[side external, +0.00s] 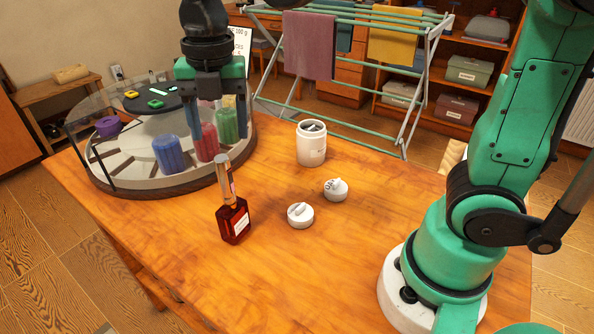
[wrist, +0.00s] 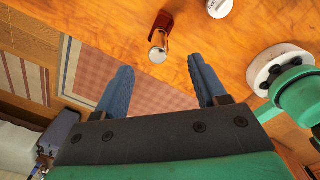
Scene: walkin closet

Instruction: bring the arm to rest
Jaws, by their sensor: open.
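My gripper (side external: 217,120) hangs fingers down at the upper left of the side view, in front of the round glass-sided stand in the picture. Its two blue fingers are spread apart with nothing between them; the wrist view shows them too (wrist: 160,78). A dark red bottle (side external: 234,222) with a tall, shiny cap stands upright on the wooden table (side external: 330,270), apart from the gripper. In the wrist view the bottle (wrist: 162,24) shows beyond the fingertips. Exact gripper height above the table is hard to tell.
The round stand (side external: 190,182) holds purple, blue, red and green rolls. A drying rack (side external: 345,90) stands behind. The table's front is clear.

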